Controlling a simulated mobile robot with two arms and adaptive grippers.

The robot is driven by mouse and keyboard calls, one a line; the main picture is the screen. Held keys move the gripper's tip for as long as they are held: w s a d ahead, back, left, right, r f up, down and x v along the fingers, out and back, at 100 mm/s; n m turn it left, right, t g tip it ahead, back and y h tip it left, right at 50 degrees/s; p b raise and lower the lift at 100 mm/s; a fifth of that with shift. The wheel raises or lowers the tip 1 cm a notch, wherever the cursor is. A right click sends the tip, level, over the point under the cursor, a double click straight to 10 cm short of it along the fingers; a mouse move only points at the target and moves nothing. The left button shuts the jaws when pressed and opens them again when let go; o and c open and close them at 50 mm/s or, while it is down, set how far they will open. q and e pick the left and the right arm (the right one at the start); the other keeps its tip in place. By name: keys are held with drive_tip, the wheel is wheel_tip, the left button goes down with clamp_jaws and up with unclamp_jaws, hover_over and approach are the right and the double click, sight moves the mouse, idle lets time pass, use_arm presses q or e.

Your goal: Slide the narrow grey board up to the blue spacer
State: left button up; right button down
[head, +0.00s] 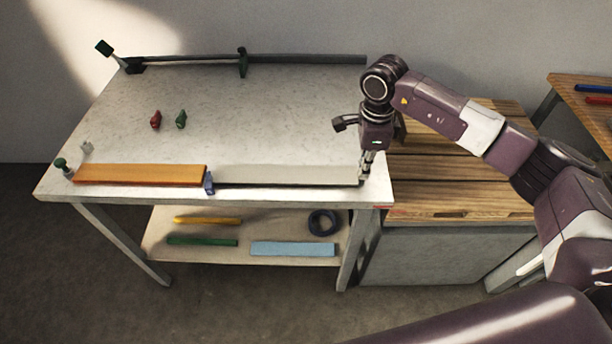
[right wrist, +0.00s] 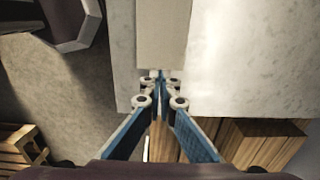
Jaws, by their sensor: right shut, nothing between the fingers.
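The narrow grey board (head: 285,175) lies flat along the front edge of the pale worktable. The blue spacer (head: 209,183) stands at its left end, between it and an orange board (head: 140,174). Any gap between grey board and spacer is too small to tell. My right gripper (head: 364,174) points down at the board's right end, shut and empty. In the right wrist view, the closed fingertips (right wrist: 159,76) are at the end of the grey board (right wrist: 163,35), touching or nearly touching it. My left gripper is not in view.
A green-knobbed stop (head: 61,164) stands left of the orange board. Red (head: 155,119) and green (head: 181,119) pieces sit mid-table. A dark rail (head: 300,60) runs along the back. A wooden-topped cabinet (head: 455,185) stands at right. The table's middle is mostly clear.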

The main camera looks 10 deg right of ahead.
drive_tip(key=shift+w+a, duration=0.2)
drive_tip(key=shift+a, duration=0.55)
drive_tip(key=shift+s+d+b, duration=0.25)
drive_tip(key=shift+d+b, duration=0.05)
drive_tip(key=shift+d, duration=0.75)
drive_tip(key=shift+r+p, duration=1.6)
drive_tip(key=shift+r, duration=1.45)
drive_tip(key=shift+f, duration=0.1)
